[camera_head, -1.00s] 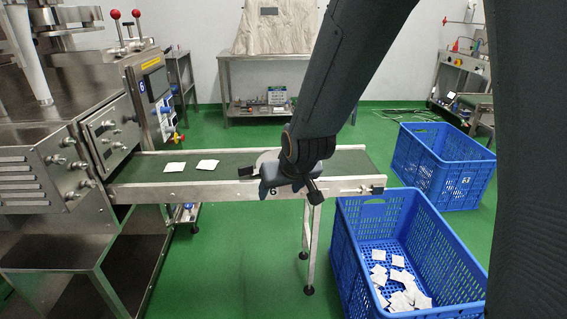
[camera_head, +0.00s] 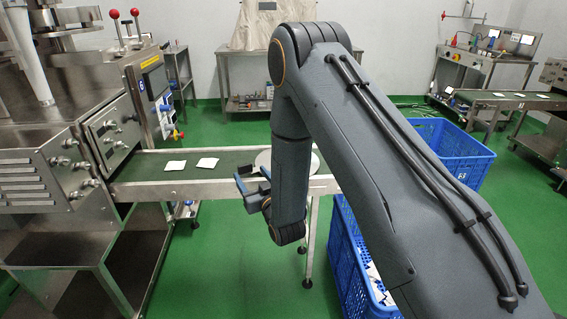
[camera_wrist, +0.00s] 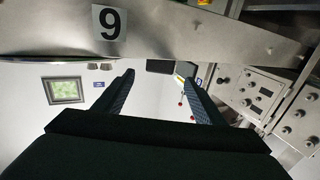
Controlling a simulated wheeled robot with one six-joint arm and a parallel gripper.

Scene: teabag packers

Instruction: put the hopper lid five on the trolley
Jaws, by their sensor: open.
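A round pale grey disc (camera_head: 262,159) lies on the conveyor behind my gripper and arm, partly hidden. It may be a hopper lid, but I see no number on it. My gripper (camera_head: 252,178) is open in front of the conveyor's near edge, beside the disc in the picture; contact cannot be told. In the wrist view my open fingers (camera_wrist: 158,80) have nothing between them. I cannot make out a trolley for certain.
Two white teabags (camera_head: 207,163) lie on the conveyor belt (camera_head: 229,157). A steel packing machine (camera_head: 60,110) stands left. Blue crates (camera_head: 349,262) stand right, partly behind my arm. A plate numbered 9 (camera_wrist: 109,22) shows in the wrist view. Green floor (camera_head: 230,265) is clear in front.

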